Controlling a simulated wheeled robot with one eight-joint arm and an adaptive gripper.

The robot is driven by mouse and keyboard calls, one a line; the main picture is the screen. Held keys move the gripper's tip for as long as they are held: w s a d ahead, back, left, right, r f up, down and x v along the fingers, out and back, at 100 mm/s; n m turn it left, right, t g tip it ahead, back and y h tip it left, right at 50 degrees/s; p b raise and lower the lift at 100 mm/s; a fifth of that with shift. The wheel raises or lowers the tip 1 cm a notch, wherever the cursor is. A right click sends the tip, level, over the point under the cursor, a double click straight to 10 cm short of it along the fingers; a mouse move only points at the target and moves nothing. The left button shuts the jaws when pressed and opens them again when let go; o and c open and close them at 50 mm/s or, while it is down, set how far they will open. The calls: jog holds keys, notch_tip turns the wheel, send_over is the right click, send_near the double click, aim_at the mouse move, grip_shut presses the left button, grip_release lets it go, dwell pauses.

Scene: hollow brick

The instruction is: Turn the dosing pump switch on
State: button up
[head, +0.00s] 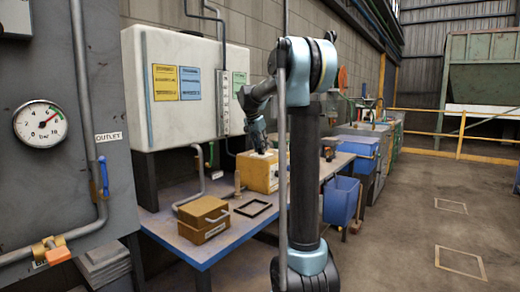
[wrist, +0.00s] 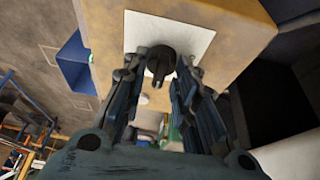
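The dosing pump looks to be the yellow box (head: 259,175) on the workbench in the head view. In the wrist view its yellow body (wrist: 228,28) carries a white plate (wrist: 193,36) with a black rotary switch knob (wrist: 161,59). My gripper (wrist: 157,68) is open, with one finger on each side of the knob. The knob's grip bar sits between the fingertips; I cannot tell whether they touch it. In the head view my gripper (head: 258,139) points down at the top of the yellow box, and the knob is hidden or too small to make out.
A wooden box with a handle (head: 203,216) and a dark square frame (head: 254,208) lie on the bench (head: 190,246). A white tank (head: 185,62) stands behind. A blue bin (head: 341,202) is right of my arm. The floor on the right is free.

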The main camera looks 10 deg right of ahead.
jog(key=shift+a, duration=0.1)
jog(key=v, duration=1.1)
jog(key=shift+a+r, duration=0.15)
jog(key=shift+r, duration=0.2)
jog(key=shift+s, duration=0.15)
jog(key=s+d+f+n, duration=0.1)
jog(key=s+f, duration=0.3)
jog(key=s, duration=0.3)
jog(key=s+d+f+n+y, duration=0.1)
jog(key=s+d+f+n, duration=0.1)
jog(key=s+f, duration=0.45)
jog(key=s+d+f+n, duration=0.1)
jog(key=s+f, duration=0.1)
jog(key=s, duration=0.7)
jog(key=s+f+n+y, duration=0.2)
jog(key=s+f+n, duration=0.3)
jog(key=s+f, duration=1.6)
notch_tip(320, 180, down, 3)
jog(key=shift+r+g, duration=0.1)
jog(key=shift+g, duration=0.3)
